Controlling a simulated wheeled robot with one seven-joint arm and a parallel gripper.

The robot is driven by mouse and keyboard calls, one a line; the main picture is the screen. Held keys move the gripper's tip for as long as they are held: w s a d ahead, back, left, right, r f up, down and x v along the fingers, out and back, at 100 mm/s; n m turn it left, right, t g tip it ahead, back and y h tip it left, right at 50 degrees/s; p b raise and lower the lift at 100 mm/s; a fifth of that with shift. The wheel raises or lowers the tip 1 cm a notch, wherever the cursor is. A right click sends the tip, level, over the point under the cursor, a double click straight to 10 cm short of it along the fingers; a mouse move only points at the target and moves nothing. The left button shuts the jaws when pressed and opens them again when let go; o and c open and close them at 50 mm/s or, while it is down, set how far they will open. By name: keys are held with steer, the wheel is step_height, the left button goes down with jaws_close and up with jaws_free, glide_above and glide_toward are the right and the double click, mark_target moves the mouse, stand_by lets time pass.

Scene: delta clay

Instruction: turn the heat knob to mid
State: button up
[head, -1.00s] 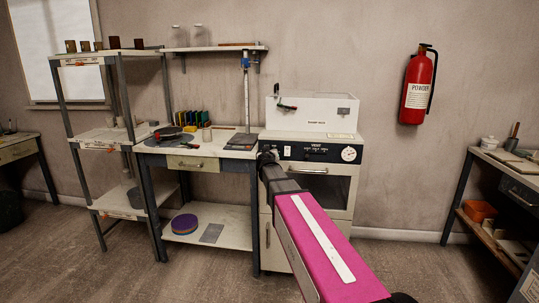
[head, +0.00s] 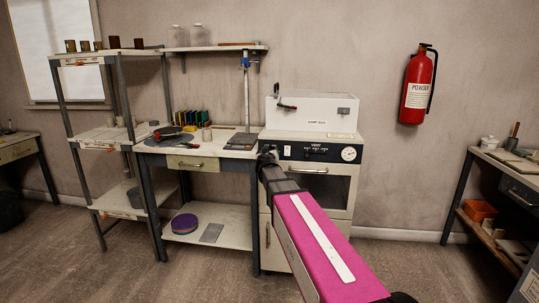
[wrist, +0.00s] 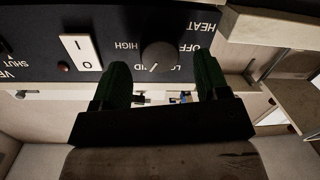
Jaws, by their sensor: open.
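The heat knob (wrist: 159,55) is a dark round knob on the black control panel (wrist: 225,50), which looks upside down in the wrist view. HEAT, OFF, HIGH and partly covered LO and MID labels surround it. I cannot tell clearly which mark it points to. My gripper (wrist: 161,66) is open, with one dark green finger to each side of the knob's lower part in the picture; contact is not visible. In the head view my gripper (head: 266,156) is at the left end of the panel of the white oven (head: 340,191), and the knob is hidden behind it.
A white rocker switch (wrist: 81,52) and a red indicator (wrist: 63,67) lie left of the knob in the wrist view. A workbench (head: 205,150) stands left of the oven. A fire extinguisher (head: 416,88) hangs on the wall to the right.

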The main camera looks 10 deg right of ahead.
steer(key=f+v, duration=0.1)
steer(key=v, duration=0.8)
steer(key=shift+r, duration=0.4)
steer(key=shift+s, duration=0.15)
steer(key=s+d+f+m+g+h, duration=0.1)
steer(key=s+d+f+g, duration=0.3)
steer(key=f, duration=0.4)
steer(key=s+d+f+m+g+h, duration=0.1)
steer(key=s+d+f+g, duration=0.3)
steer(key=f, duration=0.5)
steer(key=s+a+f+n+g+y, duration=0.1)
steer(key=s+a+f+g+y, duration=0.1)
steer(key=s+f, duration=0.5)
steer(key=s+a+f+n+g+y, duration=0.1)
steer(key=s+a+f+g+y, duration=0.2)
steer(key=s, duration=0.9)
step_height(320, 180, down, 4)
steer(key=g+y, duration=0.1)
steer(key=g, duration=0.2)
steer(key=shift+f, duration=0.25)
steer(key=shift+a, duration=0.15)
